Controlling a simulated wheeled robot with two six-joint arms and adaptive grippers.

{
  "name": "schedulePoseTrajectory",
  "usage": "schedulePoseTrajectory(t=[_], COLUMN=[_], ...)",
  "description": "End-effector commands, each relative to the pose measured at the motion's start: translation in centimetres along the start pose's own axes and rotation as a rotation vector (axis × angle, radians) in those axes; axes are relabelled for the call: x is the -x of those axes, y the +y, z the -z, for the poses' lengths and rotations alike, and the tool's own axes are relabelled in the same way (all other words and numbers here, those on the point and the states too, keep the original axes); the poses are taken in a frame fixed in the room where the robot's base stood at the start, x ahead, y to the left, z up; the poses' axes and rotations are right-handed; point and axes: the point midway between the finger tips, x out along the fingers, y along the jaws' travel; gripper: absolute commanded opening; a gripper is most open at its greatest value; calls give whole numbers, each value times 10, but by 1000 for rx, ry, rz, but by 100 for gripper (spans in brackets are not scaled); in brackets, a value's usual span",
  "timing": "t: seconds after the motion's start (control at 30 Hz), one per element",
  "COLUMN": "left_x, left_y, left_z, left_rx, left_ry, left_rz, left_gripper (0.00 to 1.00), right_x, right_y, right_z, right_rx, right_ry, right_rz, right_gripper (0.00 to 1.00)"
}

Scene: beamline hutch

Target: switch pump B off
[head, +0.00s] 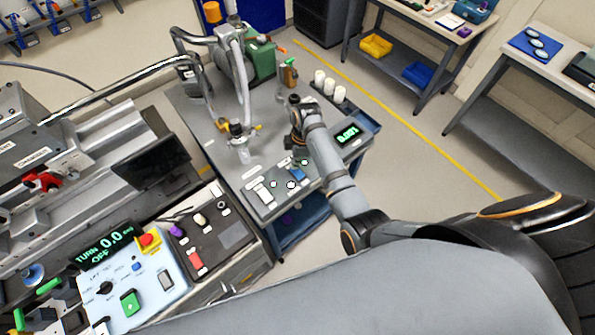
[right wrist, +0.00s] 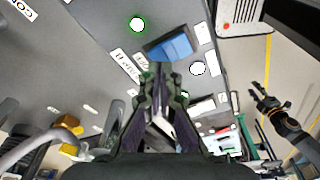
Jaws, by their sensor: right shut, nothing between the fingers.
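The pump cart's control panel (head: 283,193) carries a blue rocker switch (head: 298,174), also in the right wrist view (right wrist: 175,46). A lit green lamp (right wrist: 137,24) and a white lamp (right wrist: 197,67) flank it. A label (right wrist: 125,64) lies beside it; I cannot read which pump it names. My right gripper (right wrist: 160,72) is shut and empty, its fingertips pointing at the panel close to the blue switch's edge; I cannot tell whether they touch. In the head view the right gripper (head: 297,150) is partly hidden by its arm. My left gripper (right wrist: 265,100) shows open in the right wrist view, away from the panel.
A green readout (head: 347,134) sits right of the panel. White cylinders (head: 329,86) stand behind it. A metal hose (head: 240,65) and valve (head: 238,130) rise left of my right gripper. A blue-white control box (head: 135,285) with a red button stands at front left.

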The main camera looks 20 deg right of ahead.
Motion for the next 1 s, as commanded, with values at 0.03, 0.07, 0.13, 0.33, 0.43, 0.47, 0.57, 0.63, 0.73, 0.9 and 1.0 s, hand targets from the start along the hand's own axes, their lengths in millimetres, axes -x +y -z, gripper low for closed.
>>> schedulePoseTrajectory(t=[0.03,0.07,0.13,0.33,0.43,0.47,0.57,0.63,0.73,0.9,1.0], left_x=[0,0,0,0,0,0,-1,-2,-2,-4,-4], left_y=[0,0,0,0,0,0,0,0,0,0,0], left_z=[0,0,0,0,0,0,0,0,0,0,0], left_rx=[0,0,0,0,0,0,0,0,0,0,0], left_ry=[0,0,0,0,0,0,1,1,1,1,1], left_rz=[0,0,0,0,0,0,0,1,1,1,1], left_gripper=[40,40,40,40,40,40,40,40,40,40,40], right_x=[0,0,0,0,0,-1,-2,-3,-5,-7,-9], right_y=[0,0,0,0,0,0,0,0,0,0,0], right_z=[0,0,0,0,0,0,0,0,-1,-1,-1], right_rx=[0,0,0,0,0,0,0,0,0,0,0], right_ry=[0,0,0,0,0,0,0,0,0,0,0], right_rz=[0,0,0,0,0,0,0,0,0,0,0], right_gripper=[0,0,0,0,0,0,0,0,0,0,0])
